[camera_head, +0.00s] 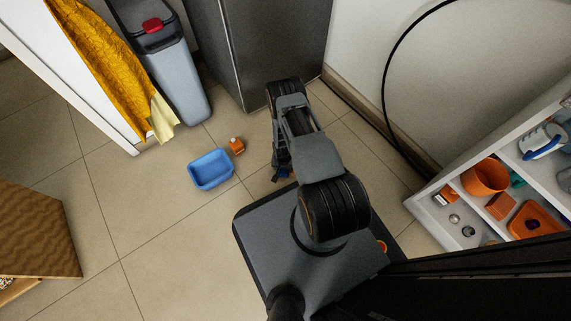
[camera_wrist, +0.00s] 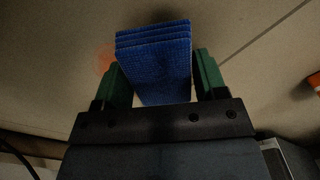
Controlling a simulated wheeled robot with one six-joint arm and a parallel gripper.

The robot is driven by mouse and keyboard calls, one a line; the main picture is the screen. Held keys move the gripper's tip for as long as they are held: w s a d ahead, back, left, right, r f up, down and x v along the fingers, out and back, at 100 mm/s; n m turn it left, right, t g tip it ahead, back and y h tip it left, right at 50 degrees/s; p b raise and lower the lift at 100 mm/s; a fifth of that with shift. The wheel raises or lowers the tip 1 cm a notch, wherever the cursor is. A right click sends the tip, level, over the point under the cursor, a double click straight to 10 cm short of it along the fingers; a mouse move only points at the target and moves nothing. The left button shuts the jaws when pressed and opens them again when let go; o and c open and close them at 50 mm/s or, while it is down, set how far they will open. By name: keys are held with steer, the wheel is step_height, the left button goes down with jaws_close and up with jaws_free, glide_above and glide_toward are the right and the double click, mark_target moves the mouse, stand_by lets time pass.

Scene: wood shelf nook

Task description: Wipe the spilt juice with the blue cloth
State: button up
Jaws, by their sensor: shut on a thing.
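The blue cloth (camera_wrist: 155,60) is folded in layers and held between the green fingers of my gripper (camera_wrist: 157,78) in the wrist view. In the head view my gripper (camera_head: 282,173) is low over the tiles beyond the front of my base, with a little blue of the cloth showing at it. The spilt juice shows as a faint orange patch (camera_wrist: 105,57) on the floor in the wrist view, beside the left finger and partly hidden by the gripper and cloth. I cannot tell whether the cloth touches the floor.
A blue tub (camera_head: 211,169) and a small orange container (camera_head: 237,146) stand on the floor left of my gripper. A grey bin (camera_head: 183,88) and a dark metal cabinet (camera_head: 255,45) stand behind. A white shelf (camera_head: 432,213) with orange items is at right.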

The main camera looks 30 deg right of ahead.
steer(key=shift+r+p, duration=2)
steer(key=shift+r, duration=1.2)
